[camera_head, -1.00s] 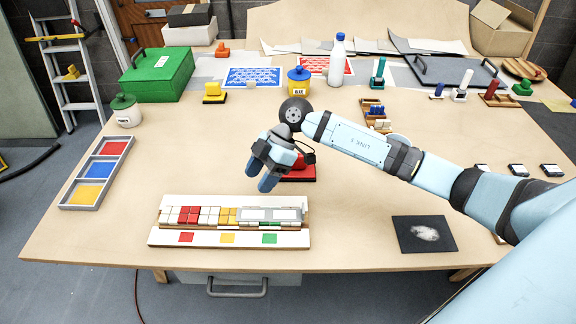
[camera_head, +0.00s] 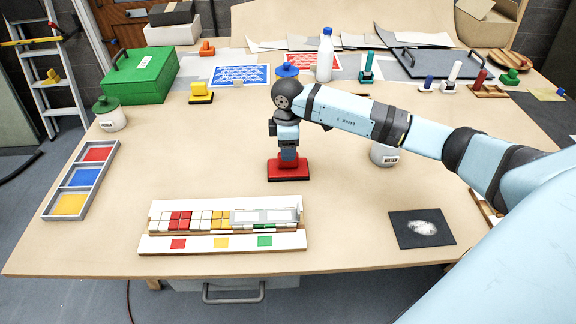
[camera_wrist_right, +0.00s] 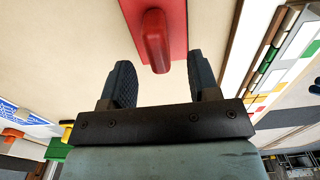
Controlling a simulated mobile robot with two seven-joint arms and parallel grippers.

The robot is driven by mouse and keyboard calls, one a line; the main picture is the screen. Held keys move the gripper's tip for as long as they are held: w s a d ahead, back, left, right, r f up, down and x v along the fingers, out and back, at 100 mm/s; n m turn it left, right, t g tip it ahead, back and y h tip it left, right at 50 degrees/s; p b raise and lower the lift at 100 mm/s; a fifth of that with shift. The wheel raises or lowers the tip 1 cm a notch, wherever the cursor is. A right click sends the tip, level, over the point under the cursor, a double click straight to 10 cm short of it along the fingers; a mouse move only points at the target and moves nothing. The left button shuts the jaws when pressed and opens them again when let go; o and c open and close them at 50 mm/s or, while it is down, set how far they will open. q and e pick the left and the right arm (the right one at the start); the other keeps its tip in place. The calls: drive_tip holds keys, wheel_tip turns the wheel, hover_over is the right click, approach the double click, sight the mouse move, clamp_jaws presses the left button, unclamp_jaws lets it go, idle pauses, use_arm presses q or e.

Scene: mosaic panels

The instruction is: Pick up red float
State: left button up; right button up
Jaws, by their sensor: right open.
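The red float (camera_head: 289,174) lies flat on the table behind the tile rack, its red base on a dark underside. My right gripper (camera_head: 288,158) points down right over it and hides its handle in the head view. In the right wrist view the float's red handle (camera_wrist_right: 156,40) stands up from its base, its near end in the gap between the two dark fingers of my right gripper (camera_wrist_right: 160,68). The fingers are apart, with a gap visible on both sides of the handle. My left gripper is not in view.
A rack of coloured tiles (camera_head: 225,218) stands in front of the float. A three-compartment tray (camera_head: 47,206) lies at the left, a dark mat (camera_head: 398,236) at the front right. A lidded white pot (camera_head: 384,155) stands under my right arm. Bare table lies left of the float.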

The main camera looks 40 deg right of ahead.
wheel_tip(320, 180, down, 5)
drive_tip(key=shift+w+d+f+p, duration=0.1)
drive_tip(key=shift+d+p, duration=0.05)
drive_tip(key=shift+p, duration=0.25)
clamp_jaws()
wheel_tip(320, 180, up, 20)
drive_tip(key=b, duration=0.1)
idle(0.4)
drive_tip(key=c, duration=0.6)
unclamp_jaws()
drive_tip(key=c, duration=0.3)
